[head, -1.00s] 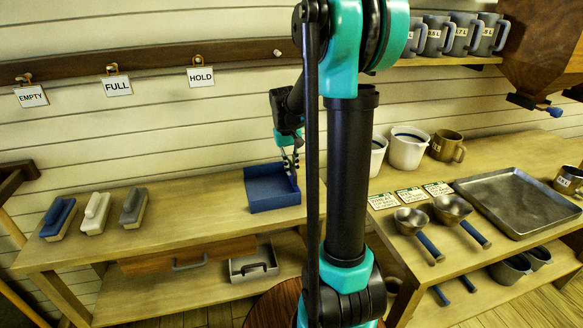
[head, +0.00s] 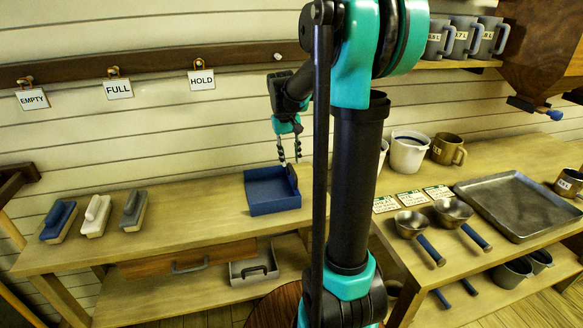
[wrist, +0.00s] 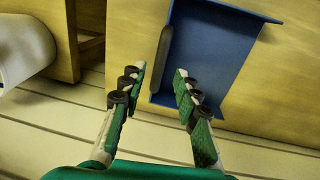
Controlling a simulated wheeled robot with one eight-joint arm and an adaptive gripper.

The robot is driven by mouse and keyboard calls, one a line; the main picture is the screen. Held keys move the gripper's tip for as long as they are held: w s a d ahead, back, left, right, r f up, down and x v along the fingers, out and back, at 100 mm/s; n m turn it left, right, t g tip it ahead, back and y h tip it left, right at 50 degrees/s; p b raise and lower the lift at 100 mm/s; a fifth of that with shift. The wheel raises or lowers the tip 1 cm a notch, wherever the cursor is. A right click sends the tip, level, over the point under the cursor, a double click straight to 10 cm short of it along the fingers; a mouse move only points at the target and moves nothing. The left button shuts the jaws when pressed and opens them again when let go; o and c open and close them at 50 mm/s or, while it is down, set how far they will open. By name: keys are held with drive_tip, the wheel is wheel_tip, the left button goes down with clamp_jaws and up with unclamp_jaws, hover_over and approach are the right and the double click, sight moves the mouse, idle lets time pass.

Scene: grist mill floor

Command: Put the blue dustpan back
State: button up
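The blue dustpan (head: 270,203) lies on the left wooden table, near its right end. Its dark handle (head: 292,180) stands up at the pan's right side in the head view. In the wrist view the dustpan (wrist: 225,50) fills the top right, with the dark grey handle (wrist: 161,60) along its left edge. My gripper (head: 289,161) is above the dustpan's handle side, pointing down. In the wrist view my gripper (wrist: 160,69) is open and empty, its fingers apart with the handle beyond them, between the tips.
Three brushes (head: 97,216) stand on the table's left. A grey box-like item with a handle (head: 240,275) sits on the shelf below. A rail with tags (head: 118,89) runs along the wall. White pots (head: 407,155) and scoops (head: 452,214) stand on the right table.

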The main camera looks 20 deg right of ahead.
wheel_tip(320, 180, up, 6)
drive_tip(key=s+a+f+t, duration=0.1)
drive_tip(key=s+f+t, duration=0.1)
drive_tip(key=s+f, duration=0.7)
drive_tip(key=s+a+f+t+y, duration=0.1)
drive_tip(key=s+a+f+t, duration=0.1)
drive_tip(key=s+f, duration=0.7)
drive_tip(key=s, duration=0.3)
drive_tip(key=shift+s+a, duration=0.15)
drive_tip(key=shift+s, duration=0.25)
